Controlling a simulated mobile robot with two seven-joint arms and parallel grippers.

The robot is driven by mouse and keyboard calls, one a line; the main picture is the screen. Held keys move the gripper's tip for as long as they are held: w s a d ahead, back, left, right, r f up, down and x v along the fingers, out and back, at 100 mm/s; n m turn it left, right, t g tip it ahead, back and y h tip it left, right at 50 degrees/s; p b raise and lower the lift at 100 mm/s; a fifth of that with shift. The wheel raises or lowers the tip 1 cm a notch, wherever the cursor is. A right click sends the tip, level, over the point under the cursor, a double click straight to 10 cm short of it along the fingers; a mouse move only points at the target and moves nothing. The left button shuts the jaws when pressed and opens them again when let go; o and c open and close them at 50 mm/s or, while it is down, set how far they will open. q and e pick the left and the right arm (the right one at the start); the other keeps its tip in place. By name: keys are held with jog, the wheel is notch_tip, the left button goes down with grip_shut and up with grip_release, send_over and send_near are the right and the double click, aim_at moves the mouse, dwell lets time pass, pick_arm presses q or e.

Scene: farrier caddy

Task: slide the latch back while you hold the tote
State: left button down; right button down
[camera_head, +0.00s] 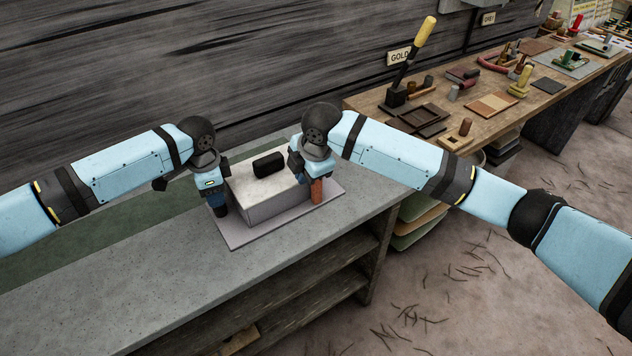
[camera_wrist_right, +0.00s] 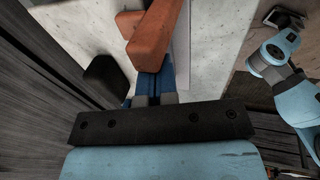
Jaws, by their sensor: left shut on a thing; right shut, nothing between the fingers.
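The tote (camera_head: 272,205) appears to be the pale grey box on a flat grey board, with a black block (camera_head: 268,164) on top. My left gripper (camera_head: 221,211) is shut at the tote's left end; its grip is partly hidden. My right gripper (camera_head: 312,178) is shut with nothing held, at the tote's right end. A reddish-brown upright piece (camera_head: 317,190), possibly the latch, stands just below it. The right wrist view shows reddish-brown pieces (camera_wrist_right: 157,38) right at the blue fingers (camera_wrist_right: 150,86); I cannot tell whether they touch.
The grey bench (camera_head: 130,275) is clear to the left and in front of the board (camera_head: 240,236). A wooden bench (camera_head: 370,103) at the back right carries several tools and trays. A dark plank wall (camera_head: 200,60) stands behind.

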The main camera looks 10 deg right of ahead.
pick_arm(q)
jog(key=shift+f, duration=0.1)
dwell(0.3)
pick_arm(e)
jog(key=shift+w+d, duration=0.3)
jog(key=shift+d, duration=0.35)
jog(key=shift+w+d, duration=0.25)
jog(key=shift+d, duration=0.45)
jog(key=shift+w+d, duration=0.3)
jog(key=shift+d, duration=0.35)
jog(key=shift+a, duration=0.15)
jog(key=shift+s, duration=0.1)
jog(key=shift+r, duration=0.15)
jog(key=shift+r, duration=1.65)
jog(key=shift+s+a+r, duration=0.1)
jog(key=shift+a+r, duration=0.2)
jog(key=shift+r, duration=0.55)
jog(key=shift+s+a+r, duration=0.1)
jog(key=shift+a+r, duration=0.15)
jog(key=shift+r, duration=0.6)
